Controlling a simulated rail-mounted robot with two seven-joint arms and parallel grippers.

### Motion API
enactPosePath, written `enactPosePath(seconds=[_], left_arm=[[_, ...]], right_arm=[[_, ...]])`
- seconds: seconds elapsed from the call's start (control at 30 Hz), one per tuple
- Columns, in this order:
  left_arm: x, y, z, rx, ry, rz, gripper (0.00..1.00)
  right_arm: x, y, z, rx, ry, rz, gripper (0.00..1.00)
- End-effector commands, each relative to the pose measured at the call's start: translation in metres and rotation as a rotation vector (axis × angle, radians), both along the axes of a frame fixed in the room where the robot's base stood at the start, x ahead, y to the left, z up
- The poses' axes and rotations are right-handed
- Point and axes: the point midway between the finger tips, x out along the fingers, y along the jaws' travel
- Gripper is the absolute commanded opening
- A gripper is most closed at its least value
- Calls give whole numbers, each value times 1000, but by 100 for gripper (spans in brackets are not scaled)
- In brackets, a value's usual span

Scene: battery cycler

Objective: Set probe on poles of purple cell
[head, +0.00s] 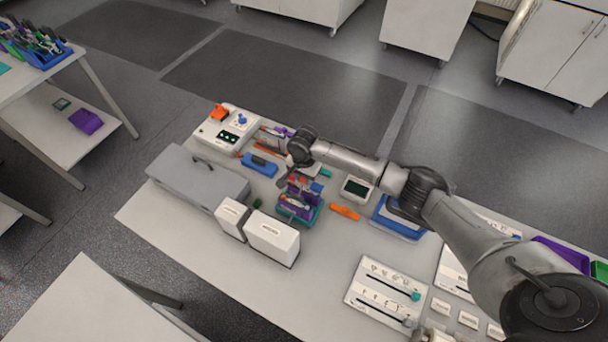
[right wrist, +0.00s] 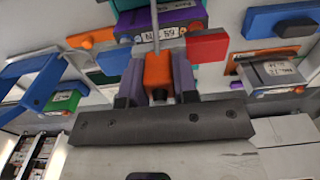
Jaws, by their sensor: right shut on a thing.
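My right gripper (head: 288,178) is over the left side of a teal tray (head: 304,216) that holds purple cells (head: 298,200). In the right wrist view the gripper (right wrist: 158,92) is shut on an orange probe body (right wrist: 158,68) with a thin grey rod. A purple cell (right wrist: 192,22) with a white label lies just beyond the probe, and the rod crosses in front of it. Blue and red blocks flank the cell. Whether the probe touches the poles cannot be told. My left gripper is not in view.
A grey case (head: 190,180) and two white boxes (head: 272,238) stand left and in front of the tray. A blue device (head: 258,165) lies behind it. An orange tool (head: 345,212) and a small screen unit (head: 356,190) are to the right.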

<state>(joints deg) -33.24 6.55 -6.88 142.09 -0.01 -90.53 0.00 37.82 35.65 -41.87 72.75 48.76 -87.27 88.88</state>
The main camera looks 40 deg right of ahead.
Motion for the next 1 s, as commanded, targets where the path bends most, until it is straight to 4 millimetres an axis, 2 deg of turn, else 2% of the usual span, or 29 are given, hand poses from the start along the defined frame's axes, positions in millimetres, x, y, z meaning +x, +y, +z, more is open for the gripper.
enactPosePath(seconds=[1.0], left_arm=[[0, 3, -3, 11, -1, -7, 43]], right_arm=[[0, 0, -11, 1, 0, 1, 0]])
